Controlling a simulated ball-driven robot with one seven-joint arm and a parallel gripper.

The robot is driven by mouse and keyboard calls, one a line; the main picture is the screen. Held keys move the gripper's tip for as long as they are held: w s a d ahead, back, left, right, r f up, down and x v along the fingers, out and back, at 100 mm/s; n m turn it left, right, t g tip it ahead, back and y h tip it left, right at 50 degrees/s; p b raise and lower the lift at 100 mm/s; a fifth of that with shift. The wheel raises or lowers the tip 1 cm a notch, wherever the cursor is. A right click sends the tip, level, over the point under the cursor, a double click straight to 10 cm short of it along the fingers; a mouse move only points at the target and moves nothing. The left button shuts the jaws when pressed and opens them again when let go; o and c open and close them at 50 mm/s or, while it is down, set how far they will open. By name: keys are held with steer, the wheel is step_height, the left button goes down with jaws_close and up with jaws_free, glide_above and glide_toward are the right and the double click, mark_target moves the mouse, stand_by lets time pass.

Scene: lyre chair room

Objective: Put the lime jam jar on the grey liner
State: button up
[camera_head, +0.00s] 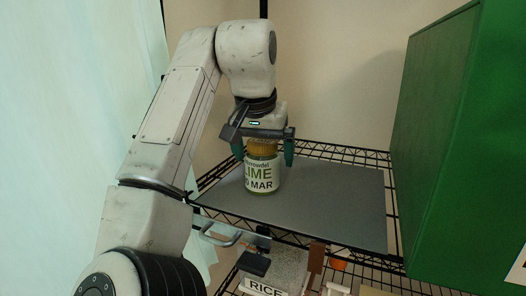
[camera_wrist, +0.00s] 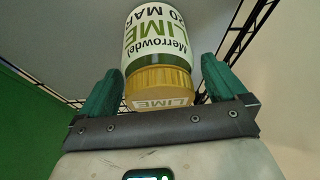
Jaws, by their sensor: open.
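The lime jam jar (camera_head: 262,175) has a white label with green lettering and a yellow lid. It stands upright on the grey liner (camera_head: 335,205), which covers a wire shelf. My gripper (camera_head: 265,155) is above the jar, with one green finger on each side of its lid. The wrist view shows the jar (camera_wrist: 158,45) between and beyond the open fingers (camera_wrist: 160,88), with gaps beside the lid. The side of the jar facing away from the head camera is hidden.
A large green panel (camera_head: 450,130) stands to the right of the shelf. A lower shelf holds a container marked RICE (camera_head: 266,287) and other items. A pale curtain (camera_head: 90,100) hangs at the left. The liner right of the jar is bare.

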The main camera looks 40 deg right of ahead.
steer(key=shift+r, duration=0.1)
steer(key=b+v, duration=0.1)
steer(key=v, duration=1.1)
steer(key=shift+s, duration=0.2)
